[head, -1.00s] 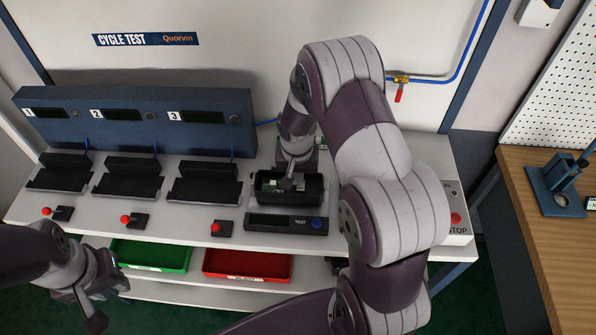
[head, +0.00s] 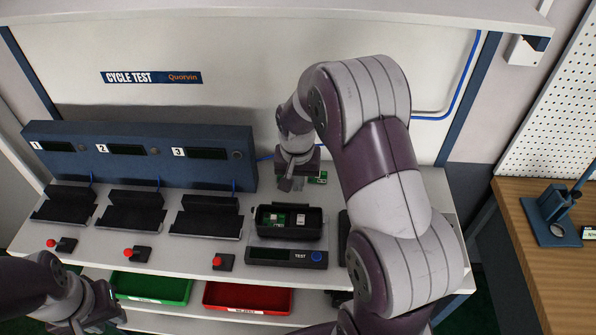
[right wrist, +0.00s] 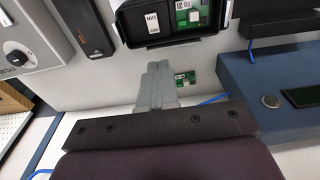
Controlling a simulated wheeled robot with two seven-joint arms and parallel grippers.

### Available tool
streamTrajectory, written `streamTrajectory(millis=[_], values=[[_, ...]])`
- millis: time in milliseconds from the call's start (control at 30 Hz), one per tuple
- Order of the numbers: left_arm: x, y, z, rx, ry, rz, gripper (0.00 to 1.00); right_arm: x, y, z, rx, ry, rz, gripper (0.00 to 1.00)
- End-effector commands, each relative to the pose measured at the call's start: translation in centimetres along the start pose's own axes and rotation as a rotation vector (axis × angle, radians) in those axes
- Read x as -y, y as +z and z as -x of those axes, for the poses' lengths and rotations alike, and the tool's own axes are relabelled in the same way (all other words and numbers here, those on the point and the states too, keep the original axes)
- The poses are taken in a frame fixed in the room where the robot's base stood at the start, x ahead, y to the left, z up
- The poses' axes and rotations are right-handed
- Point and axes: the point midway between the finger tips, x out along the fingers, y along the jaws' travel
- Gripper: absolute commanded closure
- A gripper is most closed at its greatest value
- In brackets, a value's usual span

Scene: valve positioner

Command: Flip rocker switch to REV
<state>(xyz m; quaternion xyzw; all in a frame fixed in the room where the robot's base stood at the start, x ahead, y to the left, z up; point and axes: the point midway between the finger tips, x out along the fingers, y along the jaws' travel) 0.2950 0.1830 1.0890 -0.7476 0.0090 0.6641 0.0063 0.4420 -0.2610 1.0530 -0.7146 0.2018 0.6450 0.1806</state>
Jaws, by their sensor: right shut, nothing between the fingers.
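The black open valve positioner housing (head: 288,235) sits on the test fixture in the head view, with a green board (head: 276,219) and a white labelled part (head: 300,218) inside. The housing (right wrist: 128,25) is also at the top of the right wrist view, cut off by the frame edge. I cannot make out the rocker switch or its position. My right gripper (head: 287,185) is shut and empty, behind the housing and apart from it; its fingers show in the right wrist view (right wrist: 157,82). My left gripper (head: 108,308) hangs at the lower left, far from the housing; its jaws are unclear.
The fixture has a blue TEST button (head: 317,256). Black cradles (head: 205,218) stand left, below a blue panel (head: 140,155). Red-knobbed levers (head: 222,262) line the front edge. Green (head: 150,288) and red (head: 247,298) trays sit below.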

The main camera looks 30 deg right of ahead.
Motion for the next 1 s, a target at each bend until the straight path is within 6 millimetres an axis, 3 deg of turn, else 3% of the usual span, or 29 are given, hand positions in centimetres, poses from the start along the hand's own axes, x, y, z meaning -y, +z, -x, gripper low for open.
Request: streamTrajectory(millis=[133,300,867,1000], values=[[0.0,0.0,-0.5,-0.001,0.0,0.0,0.69,0.0,-0.6,2.0,-0.001,0.0,0.0,1.0],[0.0,0.0,-0.6,-0.001,0.0,0.0,0.69,0.0,-0.8,3.2,0.0,0.0,0.0,1.0],[0.0,0.0,-0.5,-0.001,0.0,0.0,0.69,0.1,-1.0,3.1,-0.014,-0.008,0.053,1.0],[0.0,0.0,-0.5,-0.001,0.0,0.0,0.69,-0.7,3.9,2.2,0.007,-0.022,0.238,1.0]])
